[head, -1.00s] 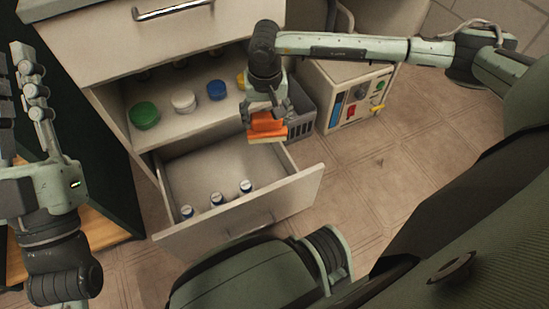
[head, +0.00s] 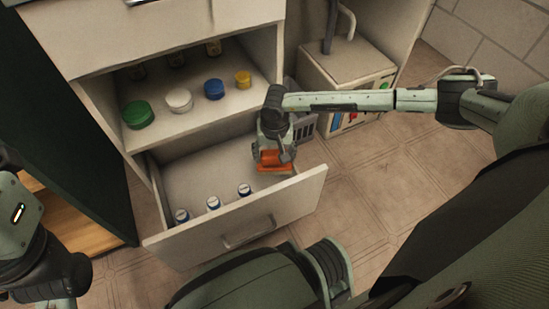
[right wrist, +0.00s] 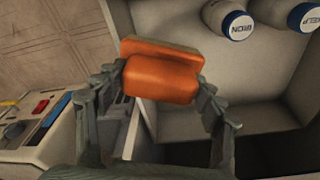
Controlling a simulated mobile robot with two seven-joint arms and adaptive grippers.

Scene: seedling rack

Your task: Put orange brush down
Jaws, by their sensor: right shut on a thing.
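The orange brush (head: 275,166) is between the fingers of my right gripper (head: 273,155), over the right end of the open drawer (head: 300,202). In the right wrist view the brush (right wrist: 162,75) is held between the two fingers of the gripper (right wrist: 162,82), with the drawer interior behind it. Whether the brush touches the drawer cannot be told. My left arm (head: 25,235) shows at the left edge of the head view; its fingers are not visible.
Several white bottles with blue caps, one of them here (head: 213,203), stand along the drawer's front. A box with coloured buttons (head: 350,85) is at the right.

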